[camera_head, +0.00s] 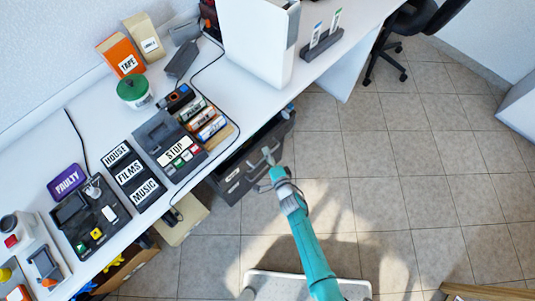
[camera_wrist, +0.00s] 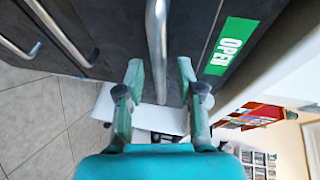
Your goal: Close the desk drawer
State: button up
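The dark grey desk drawer unit (camera_head: 232,184) is under the front edge of the white desk, and its front juts out past that edge. How far the drawer stands open is hard to tell. In the wrist view, dark drawer fronts (camera_wrist: 190,25) carry metal bar handles; one handle (camera_wrist: 157,50) runs down between my fingers. A green OPEN label (camera_wrist: 232,45) is on the front beside it. My gripper (camera_wrist: 160,75) is open, with its fingers apart on either side of the handle's end. In the head view my gripper (camera_head: 269,158) is close to the drawer front.
The white desk (camera_head: 235,85) holds label boxes, a black device marked STOP (camera_head: 170,142), a green-lidded jar (camera_head: 134,91) and a white case (camera_head: 258,40). A cardboard box (camera_head: 182,220) is on the floor beside the drawers. Tiled floor (camera_head: 410,150) is clear to the right.

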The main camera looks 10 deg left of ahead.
jog(key=shift+w+a+f, duration=0.1)
jog(key=shift+w, duration=0.15)
grip_shut()
jog(key=shift+a, duration=0.1)
